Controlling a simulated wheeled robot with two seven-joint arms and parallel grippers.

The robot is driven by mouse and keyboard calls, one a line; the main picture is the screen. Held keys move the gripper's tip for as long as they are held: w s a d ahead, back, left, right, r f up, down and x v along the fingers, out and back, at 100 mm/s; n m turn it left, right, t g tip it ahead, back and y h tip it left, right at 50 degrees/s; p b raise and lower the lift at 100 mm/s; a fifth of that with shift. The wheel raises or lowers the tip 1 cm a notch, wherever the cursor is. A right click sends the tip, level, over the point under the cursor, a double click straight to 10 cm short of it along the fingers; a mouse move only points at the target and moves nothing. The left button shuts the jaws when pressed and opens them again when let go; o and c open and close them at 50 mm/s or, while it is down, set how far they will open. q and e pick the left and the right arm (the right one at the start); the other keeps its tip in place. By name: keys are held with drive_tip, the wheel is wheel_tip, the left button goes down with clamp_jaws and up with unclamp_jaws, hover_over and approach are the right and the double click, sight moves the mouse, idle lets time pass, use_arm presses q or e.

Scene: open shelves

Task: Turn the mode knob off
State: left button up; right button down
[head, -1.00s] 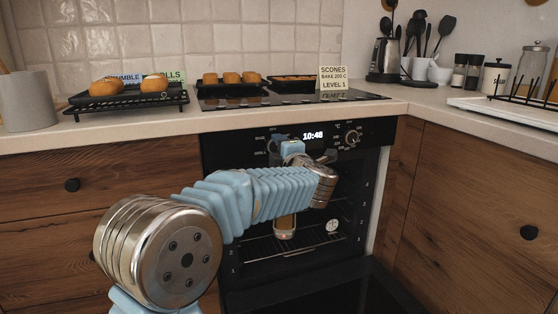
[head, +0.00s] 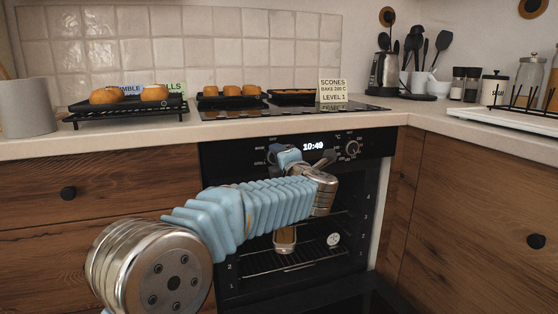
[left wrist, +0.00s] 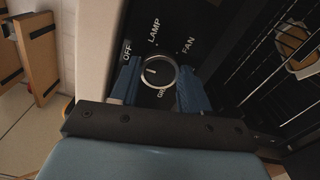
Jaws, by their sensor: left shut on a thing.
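The mode knob (left wrist: 158,71) is a round dark knob with a silver rim on the oven's black panel, in the left wrist view. OFF, LAMP and FAN labels stand around it, and a further label below is partly hidden. Its white mark points left, toward the OFF side; I cannot tell if it lines up exactly. My left gripper (left wrist: 160,88) has its blue fingers on either side of the knob, shut on it. In the head view my left gripper (head: 282,160) is at the panel left of the clock and mostly covers the knob. My right gripper is not in view.
The oven (head: 212,190) has a second knob (head: 352,149) right of the clock. Inside are wire racks, a loaf tin (head: 285,240) and a white dial (head: 333,240). Trays of baked goods and a scones card (head: 333,91) stand above. Wooden cabinets (head: 470,200) flank the oven.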

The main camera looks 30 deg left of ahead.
use_arm(q)
drive_tip(key=o, duration=1.1)
drive_tip(key=shift+c, duration=0.2)
drive_tip(key=v, duration=1.4)
